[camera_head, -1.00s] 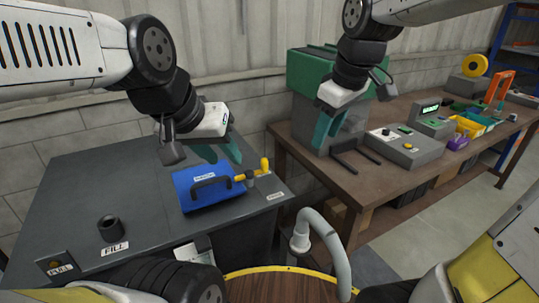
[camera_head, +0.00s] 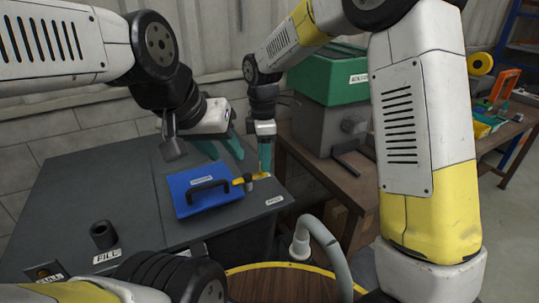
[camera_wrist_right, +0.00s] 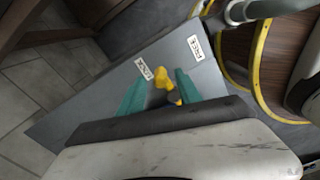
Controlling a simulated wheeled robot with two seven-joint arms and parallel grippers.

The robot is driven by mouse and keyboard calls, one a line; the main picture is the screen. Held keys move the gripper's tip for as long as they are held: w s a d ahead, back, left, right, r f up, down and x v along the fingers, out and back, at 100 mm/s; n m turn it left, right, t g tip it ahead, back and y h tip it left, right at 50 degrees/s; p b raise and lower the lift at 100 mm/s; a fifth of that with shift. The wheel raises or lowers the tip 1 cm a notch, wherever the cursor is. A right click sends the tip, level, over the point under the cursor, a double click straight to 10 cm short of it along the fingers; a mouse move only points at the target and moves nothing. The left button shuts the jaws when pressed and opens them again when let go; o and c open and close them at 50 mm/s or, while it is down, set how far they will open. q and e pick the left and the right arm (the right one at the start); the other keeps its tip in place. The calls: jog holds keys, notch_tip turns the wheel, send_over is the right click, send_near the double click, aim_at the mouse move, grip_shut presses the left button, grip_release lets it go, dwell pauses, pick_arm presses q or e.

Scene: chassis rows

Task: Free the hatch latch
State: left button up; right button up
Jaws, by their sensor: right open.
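The hatch (camera_head: 188,206) is a blue panel with a black handle, lying flat on the dark grey cabinet top (camera_head: 130,180). The yellow hatch latch (camera_head: 239,181) sits at its right edge on a dark pivot; it also shows in the right wrist view (camera_wrist_right: 164,80). My right gripper (camera_head: 265,166) points down over the latch's outer end. In the wrist view its teal fingers (camera_wrist_right: 160,84) are apart, with the latch seen between them; I see no contact. My left gripper (camera_head: 229,153) hangs above and behind the hatch, teal fingers apart and empty.
A dark filler neck (camera_head: 103,235) stands at the cabinet's front left. A grey bent pipe (camera_head: 325,240) rises in front, by a round wooden top with a yellow rim (camera_head: 262,268). A green-lidded machine (camera_head: 335,80) stands on the brown workbench at right. My right arm hides part of the bench.

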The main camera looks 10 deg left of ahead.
jog(key=shift+f, duration=1.1)
jog(key=shift+c, duration=0.4)
grip_shut()
